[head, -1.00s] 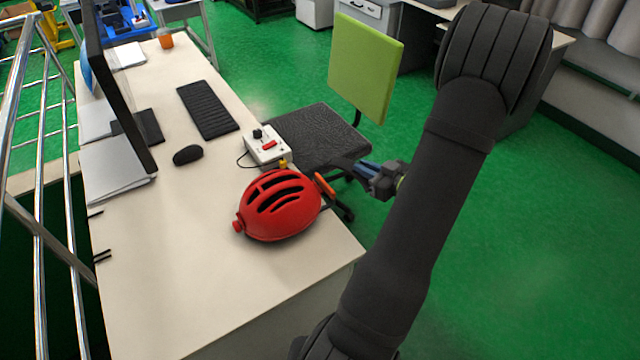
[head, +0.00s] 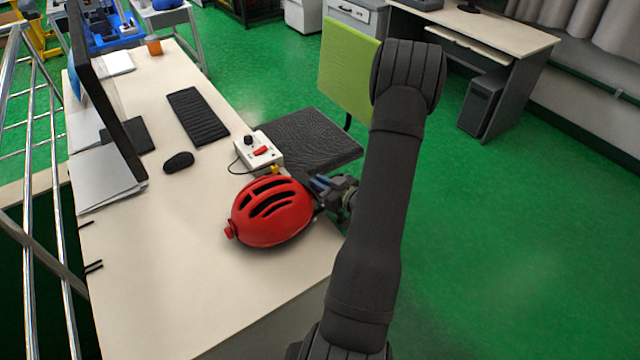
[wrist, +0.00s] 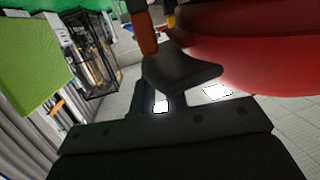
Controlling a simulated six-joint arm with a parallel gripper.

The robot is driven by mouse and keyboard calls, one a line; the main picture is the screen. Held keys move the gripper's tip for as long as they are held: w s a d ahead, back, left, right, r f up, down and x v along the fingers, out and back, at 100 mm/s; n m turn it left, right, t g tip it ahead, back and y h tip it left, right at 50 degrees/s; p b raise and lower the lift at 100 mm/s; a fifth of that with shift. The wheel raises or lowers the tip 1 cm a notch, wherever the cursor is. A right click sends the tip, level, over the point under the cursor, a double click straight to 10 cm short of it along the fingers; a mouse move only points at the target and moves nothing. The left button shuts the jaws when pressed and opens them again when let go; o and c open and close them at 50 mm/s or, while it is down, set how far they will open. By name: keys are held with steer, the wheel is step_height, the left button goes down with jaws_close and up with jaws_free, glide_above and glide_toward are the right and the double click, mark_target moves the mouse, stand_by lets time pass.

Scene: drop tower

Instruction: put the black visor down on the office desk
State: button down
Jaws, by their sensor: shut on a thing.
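My gripper (head: 333,192) is just right of the red helmet, over the right edge of the office desk (head: 180,290). It is shut on the black visor (wrist: 182,72), a dark curved piece in the middle of the wrist view. In the head view the visor is hard to tell from the dark jaws. The red helmet (head: 271,212) sits on the desk's near right part, and its shell also fills the upper right of the wrist view (wrist: 265,50). I cannot tell whether the visor touches the helmet.
A control box (head: 258,150) with a red switch stands behind the helmet. A mouse (head: 178,162), keyboard (head: 197,115) and monitor (head: 105,90) are farther back. A green-backed chair (head: 347,75) is at the desk's right side. The desk's near left part is clear.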

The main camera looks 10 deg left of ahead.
steer(key=shift+f, duration=0.35)
steer(key=c, duration=1.5)
jaws_free()
steer(key=shift+o, duration=0.2)
steer(key=shift+f, duration=0.2)
steer(key=v, duration=1.7)
steer(key=shift+r, duration=0.15)
steer(key=shift+o, duration=0.9)
steer(key=shift+s+d, duration=0.15)
